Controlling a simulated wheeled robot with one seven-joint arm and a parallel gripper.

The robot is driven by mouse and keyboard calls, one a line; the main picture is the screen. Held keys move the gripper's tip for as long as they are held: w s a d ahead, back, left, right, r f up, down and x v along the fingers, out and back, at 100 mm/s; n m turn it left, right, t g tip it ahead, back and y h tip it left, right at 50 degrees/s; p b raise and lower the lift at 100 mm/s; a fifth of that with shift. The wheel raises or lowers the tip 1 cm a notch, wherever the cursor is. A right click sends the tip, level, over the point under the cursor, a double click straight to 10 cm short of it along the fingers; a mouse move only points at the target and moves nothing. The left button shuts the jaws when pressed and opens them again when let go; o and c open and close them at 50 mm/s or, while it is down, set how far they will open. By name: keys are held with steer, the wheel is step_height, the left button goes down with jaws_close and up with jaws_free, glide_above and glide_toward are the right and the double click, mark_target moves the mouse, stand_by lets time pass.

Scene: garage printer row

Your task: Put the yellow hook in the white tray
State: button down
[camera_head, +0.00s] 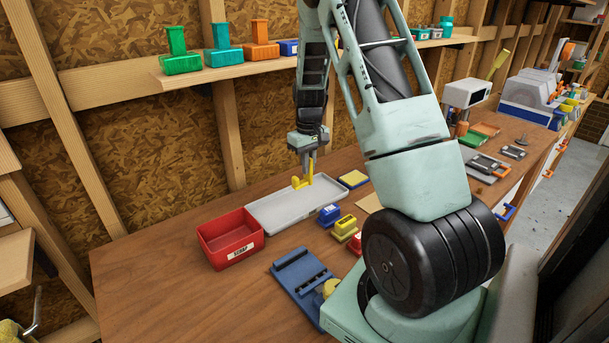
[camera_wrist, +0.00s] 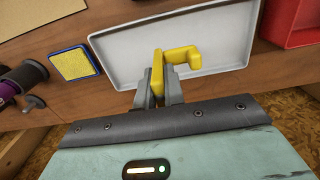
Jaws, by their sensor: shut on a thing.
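The yellow hook (camera_head: 303,180) is held in my gripper (camera_head: 309,165), whose jaws are shut on it. In the wrist view the hook (camera_wrist: 182,57) sticks out past the fingertips (camera_wrist: 158,90). The white tray (camera_head: 280,211) lies on the wooden bench, and the hook is over its back part in both views. The tray also shows behind the hook in the wrist view (camera_wrist: 225,50). I cannot tell whether the hook touches the tray floor. The visible part of the tray is empty.
A red bin (camera_head: 230,238) stands left of the tray. A yellow-topped blue pad (camera_head: 353,179) lies to its right. Blue (camera_head: 329,214) and yellow (camera_head: 345,226) parts and a blue plate (camera_head: 302,283) lie in front. A shelf with coloured prints (camera_head: 222,50) runs along the wall.

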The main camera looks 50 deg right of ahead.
mark_target(305, 181)
steer(key=shift+w+d, duration=0.2)
steer(key=shift+w, duration=0.6)
step_height(305, 181, down, 2)
steer(key=shift+s+f+p, duration=0.15)
steer(key=shift+f+p, duration=0.1)
steer(key=shift+p, duration=0.3)
step_height(305, 181, down, 4)
steer(key=shift+r+p, duration=0.2)
steer(key=shift+p, duration=0.65)
steer(key=shift+w+f+p, duration=0.2)
steer(key=shift+f+p, duration=0.15)
steer(key=shift+p, duration=0.05)
steer(key=shift+f, duration=0.1)
steer(key=shift+f, duration=0.15)
steer(key=c, duration=1.5)
jaws_free()
